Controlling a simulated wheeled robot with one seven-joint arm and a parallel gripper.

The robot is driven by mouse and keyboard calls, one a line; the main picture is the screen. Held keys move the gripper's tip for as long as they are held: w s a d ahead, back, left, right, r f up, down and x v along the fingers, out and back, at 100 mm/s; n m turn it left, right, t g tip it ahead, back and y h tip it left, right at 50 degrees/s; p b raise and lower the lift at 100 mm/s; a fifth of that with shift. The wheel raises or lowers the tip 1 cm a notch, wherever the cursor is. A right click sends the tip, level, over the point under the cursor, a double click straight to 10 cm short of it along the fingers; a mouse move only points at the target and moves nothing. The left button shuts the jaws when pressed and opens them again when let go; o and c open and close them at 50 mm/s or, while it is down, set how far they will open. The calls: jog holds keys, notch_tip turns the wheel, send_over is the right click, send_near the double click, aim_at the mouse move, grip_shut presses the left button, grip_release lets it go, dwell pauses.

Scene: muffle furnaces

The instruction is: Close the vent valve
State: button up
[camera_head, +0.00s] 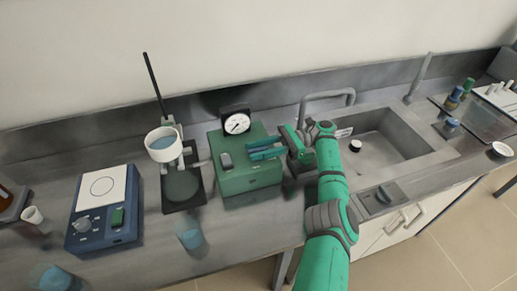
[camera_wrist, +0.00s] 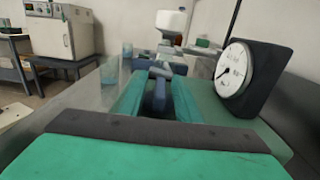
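A green box (camera_head: 250,181) stands on the bench with a round white gauge (camera_head: 236,123) at its back edge. The gauge shows large at the right in the wrist view (camera_wrist: 233,70). A small grey knob (camera_head: 226,160), which looks like the vent valve, sits on top of the box at its left. My gripper (camera_head: 252,151) is over the right part of the box, with its fingertips pointing left toward the knob and apart from it. In the wrist view the two green fingers (camera_wrist: 158,84) have a gap between them, with dark blue-grey parts showing there. No held object is clear.
A stand with a white bowl (camera_head: 162,149) is left of the box, and a blue device with a white plate (camera_head: 101,190) is further left. A faucet (camera_head: 326,94) and sink (camera_head: 386,150) are to the right. A clear beaker (camera_head: 191,236) is near the front edge.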

aim_at(258, 149)
jog(key=shift+d+r, duration=0.1)
jog(key=shift+r, duration=0.1)
notch_tip(258, 149, up, 3)
jog(key=s+r, duration=0.9)
jog(key=s, duration=0.5)
jog(key=shift+r, duration=0.4)
jog(key=shift+w, duration=0.1)
dwell(0.6)
